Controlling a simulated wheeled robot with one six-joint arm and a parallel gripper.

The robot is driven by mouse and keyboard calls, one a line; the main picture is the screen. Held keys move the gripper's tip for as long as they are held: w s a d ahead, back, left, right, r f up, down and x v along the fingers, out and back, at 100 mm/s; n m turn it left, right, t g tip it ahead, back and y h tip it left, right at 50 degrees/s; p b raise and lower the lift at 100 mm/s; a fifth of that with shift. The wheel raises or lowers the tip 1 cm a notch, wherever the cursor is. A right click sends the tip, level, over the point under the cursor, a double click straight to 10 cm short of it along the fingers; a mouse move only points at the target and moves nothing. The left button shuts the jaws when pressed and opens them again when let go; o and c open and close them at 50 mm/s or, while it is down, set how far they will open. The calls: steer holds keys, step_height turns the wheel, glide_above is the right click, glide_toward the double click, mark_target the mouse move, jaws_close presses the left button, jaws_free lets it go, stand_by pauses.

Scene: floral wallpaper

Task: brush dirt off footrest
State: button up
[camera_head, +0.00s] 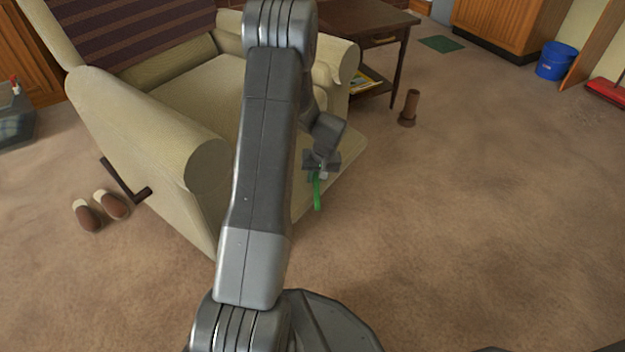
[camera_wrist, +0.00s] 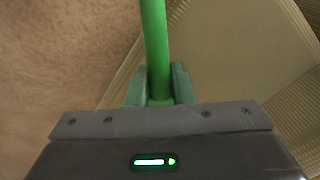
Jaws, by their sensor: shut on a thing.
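My gripper (camera_head: 320,172) is shut on a green handle (camera_head: 317,192), held over the front of the cream recliner. The handle also shows in the wrist view (camera_wrist: 155,45), rising from between the jaws (camera_wrist: 158,88) and out of the top of the picture. Its other end is not clearly visible, so I cannot tell a brush head. The footrest (camera_head: 338,178) is the pale panel at the front of the recliner, partly hidden behind my arm. It also shows in the wrist view (camera_wrist: 225,60) to the right of the handle. I cannot make out dirt on it.
The recliner (camera_head: 140,130) has a side lever (camera_head: 125,180). Slippers (camera_head: 100,208) lie to its left. A side table (camera_head: 365,20) stands behind, with a brown cylindrical object (camera_head: 409,108) nearby. A blue bucket (camera_head: 556,61) stands far right. The carpet at right is open.

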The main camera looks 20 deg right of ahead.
mark_target(307, 190)
steer(key=shift+w+d+f, duration=0.1)
steer(key=shift+w+d, duration=0.7)
steer(key=shift+d, duration=0.65)
steer(key=shift+w+d+r, duration=0.1)
steer(key=shift+w+d, duration=0.65)
steer(key=shift+d, duration=0.7)
steer(key=shift+w+d+f, duration=0.1)
steer(key=shift+w+d, duration=0.7)
steer(key=shift+d, duration=0.65)
steer(key=shift+w+d, duration=0.4)
steer(key=shift+d, duration=0.35)
steer(key=shift+w+d, duration=0.4)
steer(key=shift+d, duration=0.35)
steer(key=shift+b, duration=0.3)
steer(key=shift+a, duration=0.1)
steer(key=shift+s+a, duration=1.05)
steer(key=shift+a, duration=0.9)
steer(key=shift+s+a, duration=1.1)
steer(key=shift+a, duration=0.85)
steer(key=shift+s+a, duration=1.05)
steer(key=shift+a, duration=0.9)
steer(key=shift+s+a+b, duration=0.25)
steer(key=shift+s+a, duration=0.15)
steer(key=shift+a, duration=0.35)
steer(key=shift+s+a+b, duration=0.2)
steer(key=shift+s+a, duration=0.2)
steer(key=shift+a, duration=0.35)
steer(key=shift+p+v, duration=1.8)
steer(key=shift+v, duration=1.2)
